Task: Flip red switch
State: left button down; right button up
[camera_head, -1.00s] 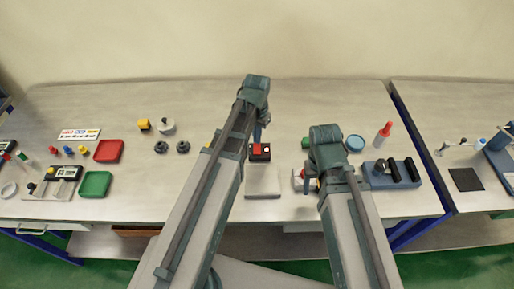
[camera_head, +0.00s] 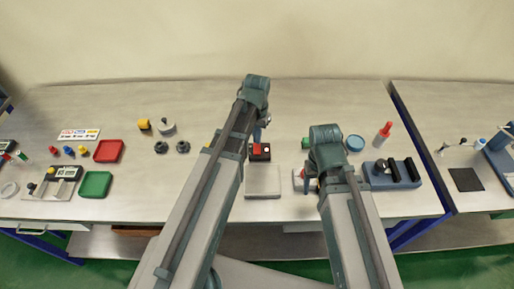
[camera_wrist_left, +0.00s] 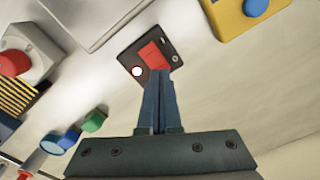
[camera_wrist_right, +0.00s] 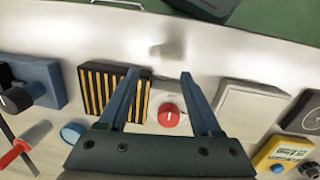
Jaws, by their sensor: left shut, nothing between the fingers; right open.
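The red switch (camera_head: 265,147) is a red rocker on a small black plate, near the middle of the table. In the left wrist view the red switch (camera_wrist_left: 153,54) lies just beyond my fingertips, with a bright white round spot beside it. My left gripper (camera_head: 257,135) is shut and empty, pointing down at the black plate; it also shows in the left wrist view (camera_wrist_left: 158,78). I cannot tell whether its tips touch the switch. My right gripper (camera_wrist_right: 160,74) is open and empty, to the right of the switch.
A grey square pad (camera_head: 262,182) lies in front of the switch. A red round knob (camera_wrist_right: 168,115) on a white box and a black-and-yellow striped block (camera_wrist_right: 102,88) are near my right gripper. A blue block with black parts (camera_head: 391,174) stands to the right.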

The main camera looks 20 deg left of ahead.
aim_at(257, 146)
pick_arm(q)
jog(key=shift+f+b, duration=0.9)
jog(key=shift+f, duration=0.05)
pick_arm(e)
jog(key=shift+f, duration=0.9)
pick_arm(q)
jog(key=shift+r, duration=0.1)
notch_tip(257, 146, up, 7)
jog(key=p, duration=0.7)
pick_arm(e)
notch_tip(257, 146, up, 7)
pick_arm(q)
jog(key=shift+s+d, duration=0.1)
jog(key=shift+m+y, duration=0.5)
jog(key=shift+y, duration=0.1)
jog(key=s+d+f+b, duration=0.1)
jog(key=s+d, duration=0.2)
jog(key=s, duration=0.1)
jog(key=s+d+f+b, duration=0.1)
jog(key=s+d, duration=0.2)
jog(key=s, duration=0.2)
jog(key=s+d+f+b, duration=0.1)
jog(key=s+d, duration=0.3)
jog(key=shift+s+f, duration=0.15)
jog(key=shift+s, duration=0.25)
jog(key=shift+s+d, duration=0.15)
pick_arm(e)
notch_tip(257, 146, down, 3)
jog(key=shift+f, duration=0.15)
